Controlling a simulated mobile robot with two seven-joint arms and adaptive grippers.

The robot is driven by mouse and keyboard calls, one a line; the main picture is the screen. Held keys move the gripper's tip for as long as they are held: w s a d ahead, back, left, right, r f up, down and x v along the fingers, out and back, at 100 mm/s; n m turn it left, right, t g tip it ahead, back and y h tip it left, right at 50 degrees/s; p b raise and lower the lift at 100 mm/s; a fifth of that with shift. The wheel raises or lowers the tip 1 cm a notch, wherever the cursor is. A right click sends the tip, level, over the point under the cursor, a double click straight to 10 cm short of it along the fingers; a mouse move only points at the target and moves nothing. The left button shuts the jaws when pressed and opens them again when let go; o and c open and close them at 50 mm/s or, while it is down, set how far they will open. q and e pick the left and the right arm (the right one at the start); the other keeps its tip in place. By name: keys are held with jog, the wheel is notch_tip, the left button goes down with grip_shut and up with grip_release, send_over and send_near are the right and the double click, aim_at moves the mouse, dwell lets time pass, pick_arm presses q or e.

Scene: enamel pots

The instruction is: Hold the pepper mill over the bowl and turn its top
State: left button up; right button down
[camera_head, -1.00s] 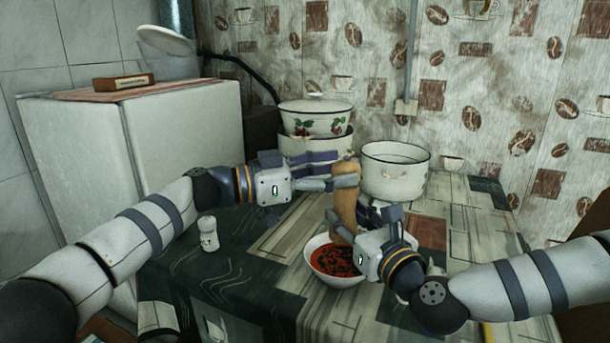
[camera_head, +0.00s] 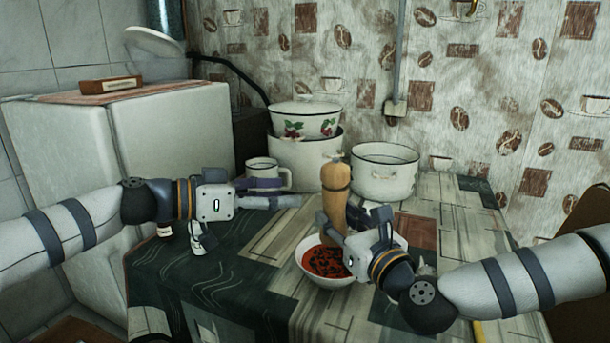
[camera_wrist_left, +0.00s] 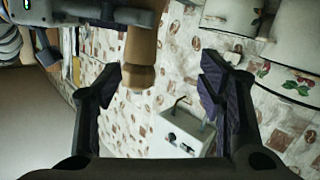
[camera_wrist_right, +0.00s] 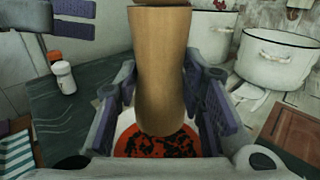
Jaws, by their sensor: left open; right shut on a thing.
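The wooden pepper mill (camera_head: 335,200) stands upright over the bowl, its rounded top (camera_head: 335,172) free. My right gripper (camera_head: 352,225) is shut around the mill's lower body; the right wrist view shows the mill (camera_wrist_right: 160,70) between its fingers. The white bowl (camera_head: 318,279) with red, dark-specked contents sits below the mill. My left gripper (camera_head: 272,193) is open and empty, left of the mill and apart from it. In the left wrist view the mill's top (camera_wrist_left: 140,75) lies beyond its fingers.
A white enamel pot (camera_head: 385,180) stands behind the mill on the right. Stacked pots (camera_head: 303,155) and a white mug (camera_head: 262,168) stand behind my left gripper. A small white shaker (camera_head: 198,245) is partly hidden by my left gripper.

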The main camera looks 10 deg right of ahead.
pick_arm(q)
jog(key=s+d+n+t+y, duration=0.1)
jog(key=d, duration=0.1)
jog(key=s+d+t+y, duration=0.1)
jog(key=d+t, duration=0.1)
jog(key=s+d+n+t+y, duration=0.1)
jog(key=d, duration=0.2)
jog(key=shift+s+f+n, duration=0.2)
jog(key=shift+s+n, duration=0.1)
jog(key=shift+s, duration=0.05)
jog(key=n+t, duration=0.1)
jog(key=t, duration=0.3)
send_near(328, 175)
jog(key=shift+h, duration=0.3)
jog(key=x, duration=1.2)
jog(key=shift+w+f, duration=0.15)
jog(key=shift+f, duration=0.1)
jog(key=shift+c, duration=0.2)
jog(key=c, duration=1.1)
